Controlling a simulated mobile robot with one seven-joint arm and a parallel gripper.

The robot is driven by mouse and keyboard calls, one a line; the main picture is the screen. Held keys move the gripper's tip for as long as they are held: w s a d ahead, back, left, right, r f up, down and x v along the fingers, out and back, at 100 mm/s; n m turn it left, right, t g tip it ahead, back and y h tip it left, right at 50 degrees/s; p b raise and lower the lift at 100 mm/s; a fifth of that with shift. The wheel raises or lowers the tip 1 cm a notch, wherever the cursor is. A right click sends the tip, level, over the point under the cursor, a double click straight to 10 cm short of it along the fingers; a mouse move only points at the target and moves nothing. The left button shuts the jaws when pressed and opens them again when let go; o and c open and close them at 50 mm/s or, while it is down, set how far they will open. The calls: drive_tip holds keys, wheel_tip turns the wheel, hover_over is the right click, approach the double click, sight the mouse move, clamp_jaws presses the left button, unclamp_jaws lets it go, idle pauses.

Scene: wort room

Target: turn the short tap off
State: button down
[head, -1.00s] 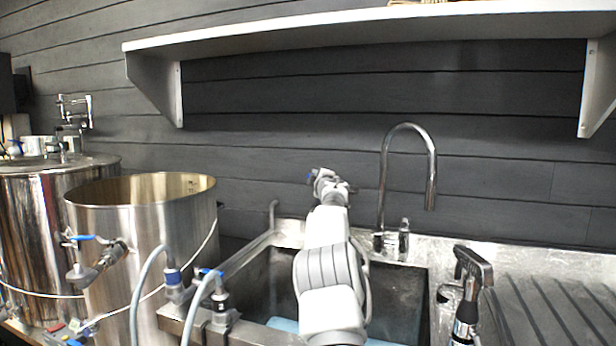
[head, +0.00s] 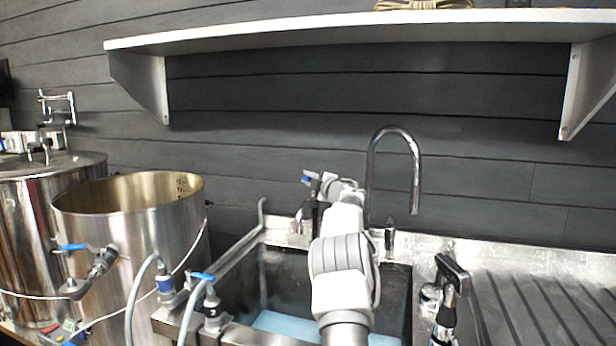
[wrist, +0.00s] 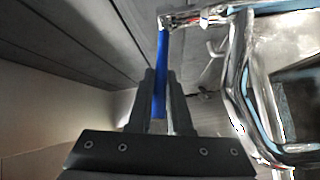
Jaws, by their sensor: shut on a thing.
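My gripper (wrist: 161,75) is shut on a blue lever (wrist: 161,50), which stands between the two dark fingers in the wrist view. The lever meets a chrome fitting (wrist: 195,18) of the tap at the top of that view. In the head view my gripper (head: 304,218) points down at the back edge of the sink, left of the tall curved faucet (head: 413,170). The lever and tap body are hidden or too small to make out there. A short bent metal pipe (head: 262,212) stands left of my gripper.
The sink (head: 285,275) lies in front, with a ribbed drainboard (head: 530,300) on the right. A black-handled sprayer (head: 452,275) stands at the sink's right. A steel pot (head: 140,240) and blue-handled hose valves (head: 205,285) are at left. A white shelf (head: 350,35) hangs above.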

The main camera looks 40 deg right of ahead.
drive_tip(key=shift+d+f, duration=0.1)
drive_tip(key=shift+f, duration=0.05)
drive_tip(key=c, duration=0.8)
unclamp_jaws()
drive_tip(key=shift+c, duration=0.2)
drive_tip(key=shift+s, duration=0.1)
drive_tip(key=v, duration=1.7)
drive_tip(key=shift+s+b, duration=0.2)
drive_tip(key=shift+b, duration=0.2)
